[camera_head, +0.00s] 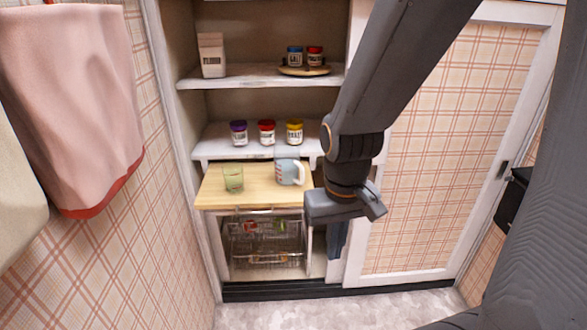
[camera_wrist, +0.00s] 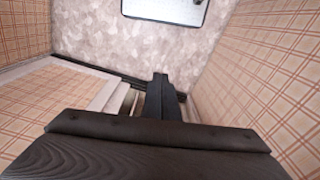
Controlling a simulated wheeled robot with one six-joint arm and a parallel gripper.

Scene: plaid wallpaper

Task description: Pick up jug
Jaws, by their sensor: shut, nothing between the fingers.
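A jug (camera_head: 288,172), pale blue-white with a reddish pattern and a handle on its right, stands upright on the light wooden board (camera_head: 215,196). My gripper (camera_head: 336,254) is to the right of the board's front, lower than the jug and apart from it. In the wrist view my gripper (camera_wrist: 160,78) points at the floor, its fingers together and empty. The jug does not show in the wrist view.
A green glass (camera_head: 233,178) stands on the board left of the jug. Several lidded jars, such as a purple-topped one (camera_head: 238,133), line the shelf above. A wire basket (camera_head: 266,246) sits below the board. A plaid sliding door (camera_head: 445,150) is right of my arm.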

